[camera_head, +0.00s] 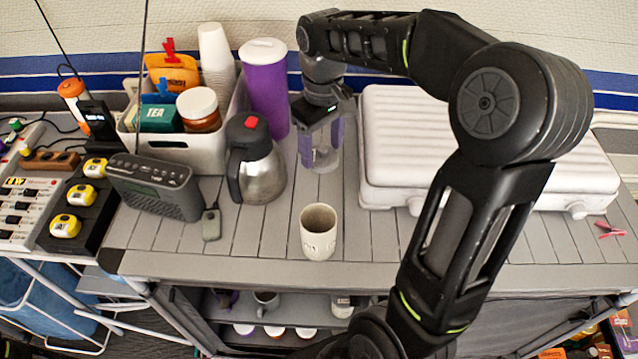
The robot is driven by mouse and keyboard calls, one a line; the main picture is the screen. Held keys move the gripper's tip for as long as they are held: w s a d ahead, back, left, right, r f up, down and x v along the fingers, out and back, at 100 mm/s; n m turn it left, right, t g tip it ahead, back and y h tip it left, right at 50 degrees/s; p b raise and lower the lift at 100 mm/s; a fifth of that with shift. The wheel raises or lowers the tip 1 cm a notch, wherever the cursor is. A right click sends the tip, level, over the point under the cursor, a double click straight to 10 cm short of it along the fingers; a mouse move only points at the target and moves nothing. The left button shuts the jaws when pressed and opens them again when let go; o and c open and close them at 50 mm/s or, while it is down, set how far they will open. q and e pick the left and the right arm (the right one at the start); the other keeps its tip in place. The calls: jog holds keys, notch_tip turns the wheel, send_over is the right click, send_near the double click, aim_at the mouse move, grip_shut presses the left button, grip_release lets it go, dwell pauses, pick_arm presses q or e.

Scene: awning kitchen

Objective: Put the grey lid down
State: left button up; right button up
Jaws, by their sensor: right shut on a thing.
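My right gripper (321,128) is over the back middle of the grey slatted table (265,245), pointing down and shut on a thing. What it holds is mostly hidden by the gripper's dark body; it fits the grey lid, but I cannot make out its outline. My left gripper is not in view.
A purple tumbler (265,85) and a steel jug (262,175) stand left of the gripper. A white ribbed case (385,150) is on the right. A cream cup (318,230) stands in front. A radio (155,187) is farther left. Slats around the cup are clear.

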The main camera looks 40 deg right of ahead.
send_over(321, 187)
notch_tip(321, 187, down, 6)
jog(key=shift+s+f, duration=0.1)
jog(key=shift+f, duration=1.8)
jog(key=shift+f, duration=0.2)
jog(key=o, duration=1.3)
jog(key=shift+r, duration=0.1)
